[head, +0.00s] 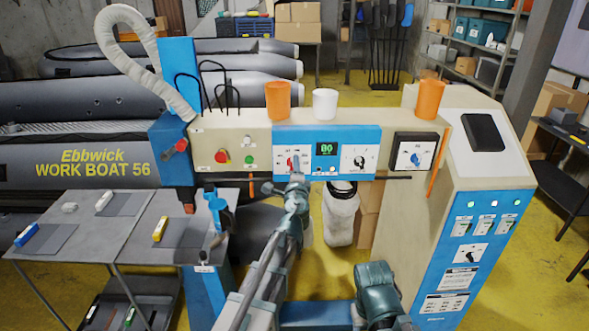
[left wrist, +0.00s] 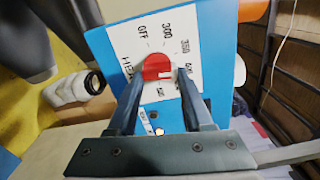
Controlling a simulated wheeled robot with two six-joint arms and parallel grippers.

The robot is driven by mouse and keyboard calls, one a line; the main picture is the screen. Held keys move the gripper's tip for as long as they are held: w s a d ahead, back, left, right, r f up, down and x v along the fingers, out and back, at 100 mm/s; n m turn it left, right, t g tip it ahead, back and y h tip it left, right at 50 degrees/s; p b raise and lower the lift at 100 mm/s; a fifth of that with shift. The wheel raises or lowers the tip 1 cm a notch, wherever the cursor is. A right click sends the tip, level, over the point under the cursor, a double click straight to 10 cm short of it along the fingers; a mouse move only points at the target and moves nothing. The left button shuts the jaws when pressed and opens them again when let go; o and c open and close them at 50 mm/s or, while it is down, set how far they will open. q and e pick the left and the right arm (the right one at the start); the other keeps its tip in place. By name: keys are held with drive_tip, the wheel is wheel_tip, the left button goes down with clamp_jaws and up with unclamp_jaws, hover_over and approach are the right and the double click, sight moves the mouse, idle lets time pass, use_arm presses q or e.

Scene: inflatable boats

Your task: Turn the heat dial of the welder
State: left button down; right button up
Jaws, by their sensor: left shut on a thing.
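The welder's blue control panel (head: 326,139) is set in the beige beam. Its red heat dial (head: 293,162) sits at the panel's left part, just above my left gripper (head: 296,179). In the left wrist view the red dial (left wrist: 157,67) sits on a white scale plate (left wrist: 182,28) marked OFF, 300, 350 and higher. The fingers of my left gripper (left wrist: 160,74) are on either side of the dial, shut on it. A small white mark shows on the dial's lower part; its exact setting is hard to read. My right gripper is not in view.
A green-lit display (head: 327,149) and another dial (head: 359,160) are right of the heat dial. Red and green buttons (head: 222,156) are left. Orange and white cups (head: 324,103) stand on the beam. A grey table (head: 90,225) holds small tools at left.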

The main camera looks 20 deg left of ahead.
use_arm(q)
drive_tip(key=shift+f+m, duration=0.1)
drive_tip(key=shift+m, duration=1)
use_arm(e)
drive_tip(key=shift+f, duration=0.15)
use_arm(q)
drive_tip(key=shift+s, duration=0.1)
drive_tip(key=shift+c, duration=1.5)
unclamp_jaws()
